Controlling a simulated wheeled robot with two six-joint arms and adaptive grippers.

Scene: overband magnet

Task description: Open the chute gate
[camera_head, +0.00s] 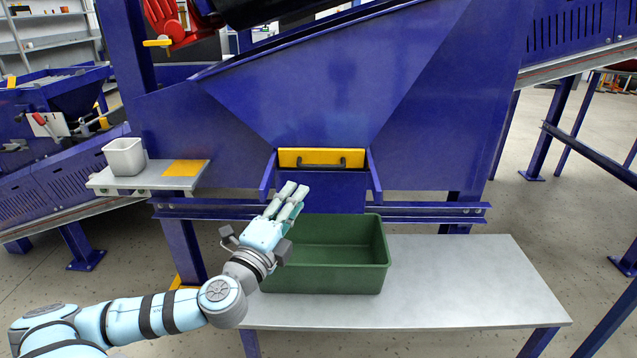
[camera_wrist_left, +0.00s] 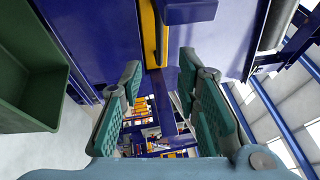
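The chute gate (camera_head: 300,155) is a yellow plate with a dark bar handle (camera_head: 322,164), set at the mouth of the blue hopper (camera_head: 310,90). My left gripper (camera_head: 291,192) is below and left of the handle, apart from it, pointing up towards the gate. In the left wrist view the two green-padded fingers (camera_wrist_left: 160,72) are spread wide with nothing between them. The yellow gate (camera_wrist_left: 148,35) shows edge-on ahead of the fingertips there. My right gripper is in neither view.
A green bin (camera_head: 340,280) stands on the grey table (camera_head: 470,290) under the chute, close to my left gripper. Blue side brackets (camera_head: 374,178) flank the gate. A white cup (camera_head: 124,157) and a yellow plate (camera_head: 186,168) are on a small side shelf (camera_head: 140,181).

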